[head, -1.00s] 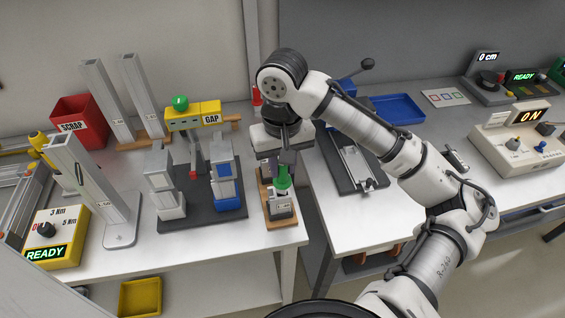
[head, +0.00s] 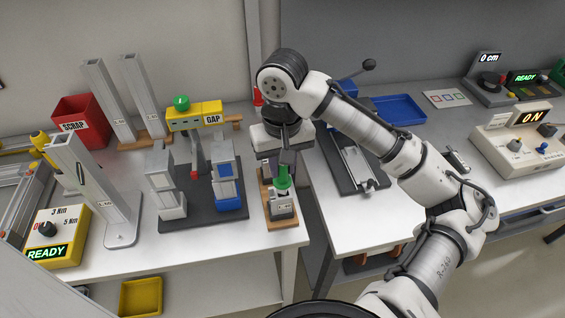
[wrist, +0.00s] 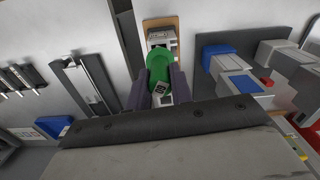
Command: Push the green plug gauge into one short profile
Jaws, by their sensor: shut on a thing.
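The green plug gauge (head: 283,183) is upright between the fingers of my gripper (head: 282,172), at the right end of the left bench. In the wrist view its round green top (wrist: 160,66) lies between the two dark fingers (wrist: 157,84), which are shut on it. A short grey profile (head: 281,207) with a label stands on a wooden base (head: 291,223) directly below the gauge. The gauge's lower end is hidden, so I cannot tell how far it is in the profile. Another grey profile end (wrist: 160,38) shows beside the green top.
A dark fixture plate (head: 205,215) with grey and blue blocks stands close to the left. A yellow GAP box (head: 195,115) is behind it. Tall profiles (head: 107,100) and a red SCRAP bin (head: 78,118) stand farther left. A floor gap separates the right bench (head: 345,225).

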